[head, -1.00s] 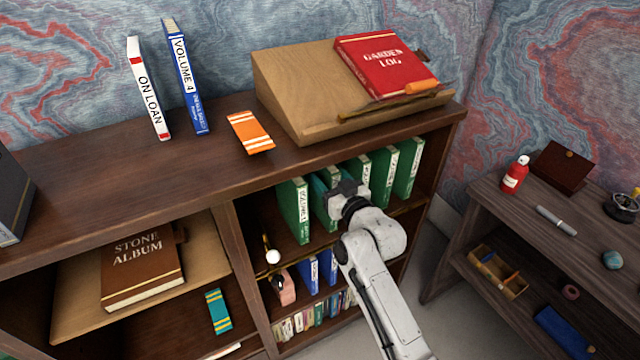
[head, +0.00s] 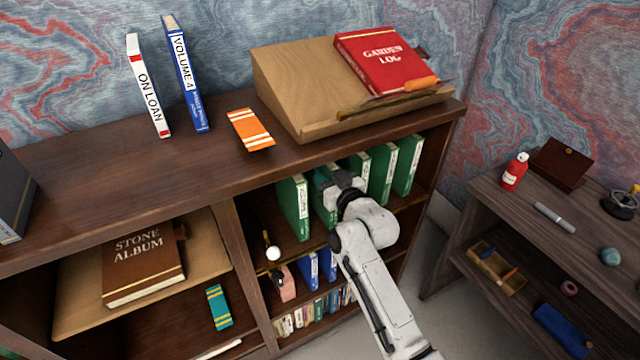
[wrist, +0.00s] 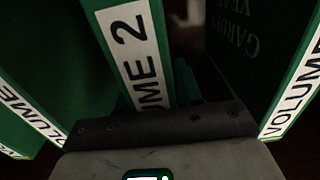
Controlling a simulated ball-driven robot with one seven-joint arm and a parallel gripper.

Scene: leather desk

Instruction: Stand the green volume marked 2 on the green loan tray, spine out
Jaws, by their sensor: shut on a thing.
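The green volume marked 2 (wrist: 136,40) stands upright in the wrist view, its white spine label toward me and partly covered by my gripper. In the head view this volume (head: 322,205) stands in the shelf bay, just left of my gripper (head: 345,184), and is partly hidden. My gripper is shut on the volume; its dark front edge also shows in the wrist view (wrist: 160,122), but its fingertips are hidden. I cannot make out the green loan tray in either view.
Volume 1 (head: 294,208) stands to the left and other green volumes (head: 382,175) to the right, close by. The bookcase top (head: 100,165) overhangs the bay. A white-tipped rod (head: 272,253) is at the bay's left. A side desk (head: 490,210) stands right.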

